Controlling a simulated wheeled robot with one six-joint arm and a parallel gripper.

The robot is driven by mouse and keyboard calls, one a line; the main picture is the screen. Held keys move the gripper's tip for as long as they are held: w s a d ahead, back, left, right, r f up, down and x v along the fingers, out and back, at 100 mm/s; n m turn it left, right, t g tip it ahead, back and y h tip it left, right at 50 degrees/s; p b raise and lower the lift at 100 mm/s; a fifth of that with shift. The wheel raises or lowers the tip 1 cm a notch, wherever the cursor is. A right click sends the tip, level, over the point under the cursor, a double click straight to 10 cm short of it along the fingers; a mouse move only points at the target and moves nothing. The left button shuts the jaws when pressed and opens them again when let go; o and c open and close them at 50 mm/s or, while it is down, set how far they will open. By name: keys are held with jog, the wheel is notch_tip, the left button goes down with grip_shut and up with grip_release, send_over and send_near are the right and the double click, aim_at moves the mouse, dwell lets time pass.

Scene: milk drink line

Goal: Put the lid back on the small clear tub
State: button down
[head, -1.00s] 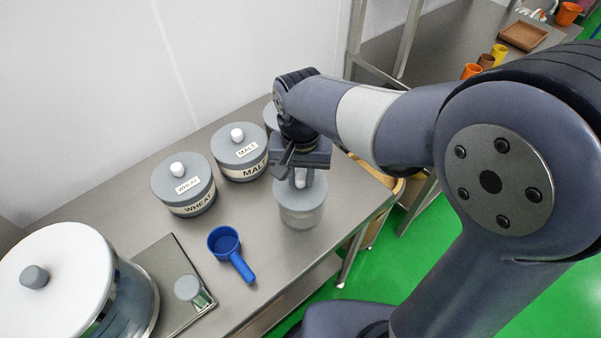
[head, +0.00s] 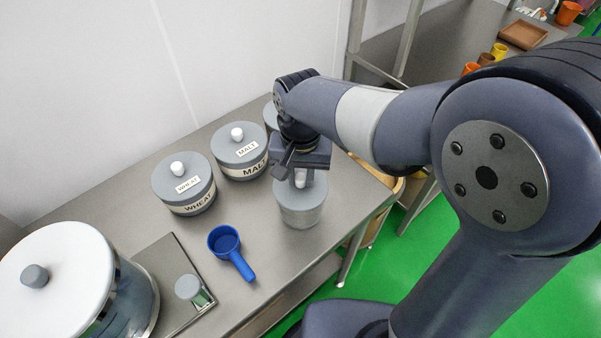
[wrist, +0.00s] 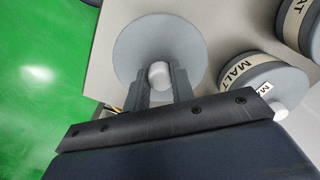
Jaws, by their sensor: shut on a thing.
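The small clear tub (head: 302,216) stands near the right end of the steel table in the head view. Its grey lid (head: 312,195) with a white knob sits at the top of the tub and looks level. The lid also shows from above in the wrist view (wrist: 150,40). My gripper (head: 302,180) is directly over the tub, pointing down. Its two fingers are shut on the lid's white knob (wrist: 159,74). The lid hides the tub in the wrist view. I cannot tell whether the lid is fully seated on the rim.
The MALT canister (head: 240,160) and WHEAT canister (head: 184,190) stand to the left, with another canister partly hidden behind my gripper. A blue scoop (head: 228,245) lies in front. A large white-lidded pot (head: 70,275) and a small grey-topped container (head: 188,288) are farther left.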

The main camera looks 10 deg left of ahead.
dwell(0.3)
jog(key=c, duration=0.7)
grip_release()
jog(key=shift+o, duration=0.2)
jog(key=shift+r, duration=0.1)
jog(key=shift+r+p, duration=3)
jog(key=shift+r, duration=0.4)
jog(key=shift+c, duration=0.4)
grip_shut()
jog(key=shift+f, duration=0.1)
